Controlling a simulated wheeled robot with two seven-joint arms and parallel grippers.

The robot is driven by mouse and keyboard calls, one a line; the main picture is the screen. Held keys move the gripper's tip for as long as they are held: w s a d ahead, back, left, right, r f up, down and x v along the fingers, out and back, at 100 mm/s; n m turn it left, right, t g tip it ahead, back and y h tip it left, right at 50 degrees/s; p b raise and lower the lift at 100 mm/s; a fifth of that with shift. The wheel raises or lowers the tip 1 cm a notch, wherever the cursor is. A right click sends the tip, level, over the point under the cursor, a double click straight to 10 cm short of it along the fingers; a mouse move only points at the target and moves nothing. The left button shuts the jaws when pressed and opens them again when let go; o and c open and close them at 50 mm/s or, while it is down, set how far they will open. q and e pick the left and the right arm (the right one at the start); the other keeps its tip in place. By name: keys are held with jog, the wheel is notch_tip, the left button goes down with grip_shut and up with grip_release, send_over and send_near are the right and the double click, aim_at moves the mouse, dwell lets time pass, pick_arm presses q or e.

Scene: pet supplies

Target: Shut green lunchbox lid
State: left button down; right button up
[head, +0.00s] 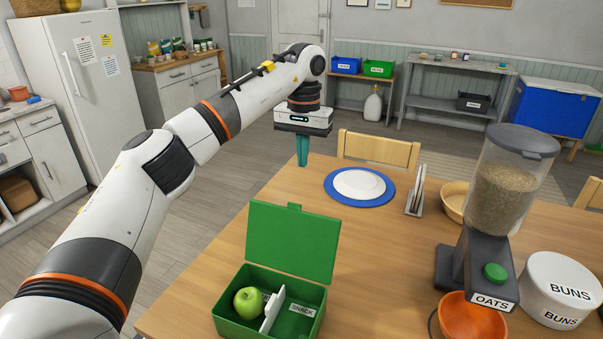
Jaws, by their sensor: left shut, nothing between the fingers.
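The green lunchbox (232,325) sits on the wooden table at the front left, with its lid (292,242) standing open and upright along the back edge. Inside are a green apple (248,303), a white divider (273,310) and a compartment with a SNACK label (302,309). My left gripper (302,164) points down with its teal fingers together and empty. In the picture it is above and behind the lid, near the table's far left edge, and apart from the lid. My right gripper does not show.
On the table (393,255) are a blue-rimmed plate (360,184), a white rack (415,192), a wooden bowl (455,201), an oats dispenser (502,190), an orange bowl (474,318) and a BUNS tin (562,290). Bare tabletop lies right of the lunchbox. A chair (378,150) stands behind.

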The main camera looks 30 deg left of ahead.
pick_arm(q)
jog(key=s+f+p, duration=0.3)
jog(key=f+p, duration=0.2)
jog(key=f, duration=0.3)
jog(key=shift+s+d, duration=0.25)
jog(key=shift+s, duration=0.15)
